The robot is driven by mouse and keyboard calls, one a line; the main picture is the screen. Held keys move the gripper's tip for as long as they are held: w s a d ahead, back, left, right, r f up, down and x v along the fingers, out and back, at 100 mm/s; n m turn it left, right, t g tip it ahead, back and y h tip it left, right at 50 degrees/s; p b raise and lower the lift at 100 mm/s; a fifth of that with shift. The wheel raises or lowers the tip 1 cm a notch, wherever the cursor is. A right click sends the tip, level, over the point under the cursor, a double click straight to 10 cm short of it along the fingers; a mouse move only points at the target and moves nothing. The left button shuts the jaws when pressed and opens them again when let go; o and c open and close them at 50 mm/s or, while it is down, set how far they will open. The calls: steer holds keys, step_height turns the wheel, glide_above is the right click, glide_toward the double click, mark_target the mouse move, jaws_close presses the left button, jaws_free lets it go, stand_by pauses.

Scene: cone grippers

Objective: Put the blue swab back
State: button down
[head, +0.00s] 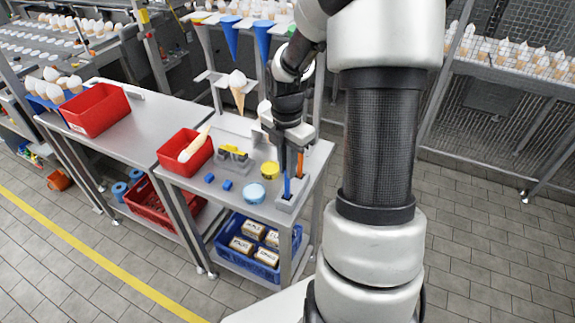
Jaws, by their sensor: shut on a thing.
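My gripper (287,148) points down over the right end of the near steel table and is shut on the blue swab (287,186). The blue swab hangs upright below the fingers; its upper part is hidden by them. Its lower end overlaps a small grey holder block (288,206) at the table's front right corner. I cannot tell whether the tip is inside the block or just above it. An orange swab (299,165) stands upright just right of the blue one, close to the fingers.
A light blue round lid (255,193), a yellow round tin (269,170) and small blue blocks (227,185) lie left of the holder. A red bin (184,156) holds a long pale object. A cone (237,92) stands behind.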

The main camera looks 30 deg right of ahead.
steer(key=c, duration=1.8)
jaws_free()
steer(key=shift+f, duration=0.1)
step_height(320, 180, up, 12)
steer(key=shift+p, duration=0.35)
